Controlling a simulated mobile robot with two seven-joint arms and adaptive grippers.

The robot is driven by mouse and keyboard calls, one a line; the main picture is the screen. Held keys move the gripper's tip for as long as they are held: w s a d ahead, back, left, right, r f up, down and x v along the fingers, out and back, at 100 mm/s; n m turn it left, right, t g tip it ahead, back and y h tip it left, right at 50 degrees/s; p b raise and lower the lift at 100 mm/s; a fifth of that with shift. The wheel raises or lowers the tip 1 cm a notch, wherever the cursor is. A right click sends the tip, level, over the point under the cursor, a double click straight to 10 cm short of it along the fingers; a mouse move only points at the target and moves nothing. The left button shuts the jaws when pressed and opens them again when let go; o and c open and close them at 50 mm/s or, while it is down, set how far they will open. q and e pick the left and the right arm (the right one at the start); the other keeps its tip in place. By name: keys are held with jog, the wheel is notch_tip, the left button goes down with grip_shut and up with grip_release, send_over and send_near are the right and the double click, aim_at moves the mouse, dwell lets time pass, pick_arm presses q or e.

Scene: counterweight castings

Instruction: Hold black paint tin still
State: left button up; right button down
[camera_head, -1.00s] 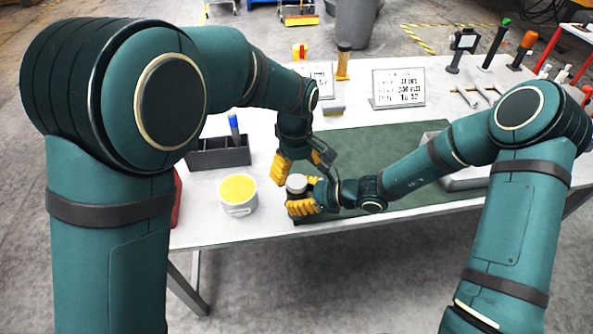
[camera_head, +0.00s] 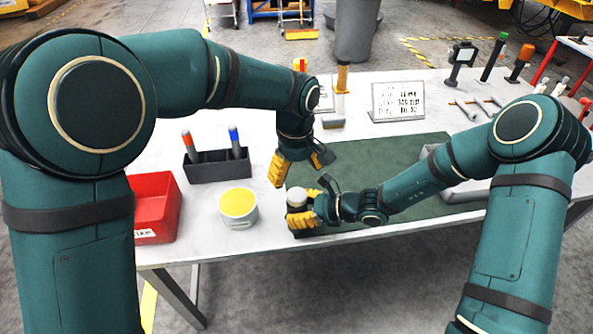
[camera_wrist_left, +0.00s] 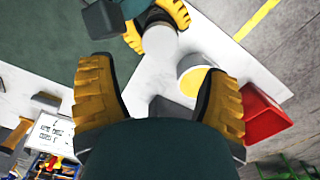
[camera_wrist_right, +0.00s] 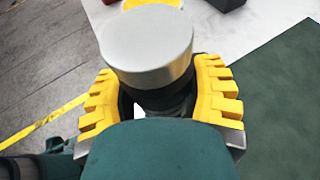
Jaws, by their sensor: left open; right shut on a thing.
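The black paint tin shows in the head view as a pale round lid (camera_head: 296,197) above a dark body, near the table's front edge. In the right wrist view its silver-grey lid (camera_wrist_right: 147,47) hides most of the dark body below. My right gripper (camera_head: 307,208) is shut around the tin, one yellow finger on each side, and the tin looks upright. My left gripper (camera_head: 293,171) is open and empty, just above and behind the tin. In the left wrist view the tin's grey lid (camera_wrist_left: 172,50) lies beyond the open fingers.
A white tub with a yellow top (camera_head: 238,207) stands left of the tin. Further left are a red bin (camera_head: 157,208) and a dark holder (camera_head: 218,168) with two markers. A green mat (camera_head: 410,155) covers the middle; a sign (camera_head: 398,101) stands behind it.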

aim_at(297, 194)
pick_arm(q)
jog(key=shift+f, duration=4)
jog(key=c, duration=1.3)
jog(key=o, duration=1.3)
jog(key=shift+r, duration=2.3)
jog(key=shift+r, duration=0.1)
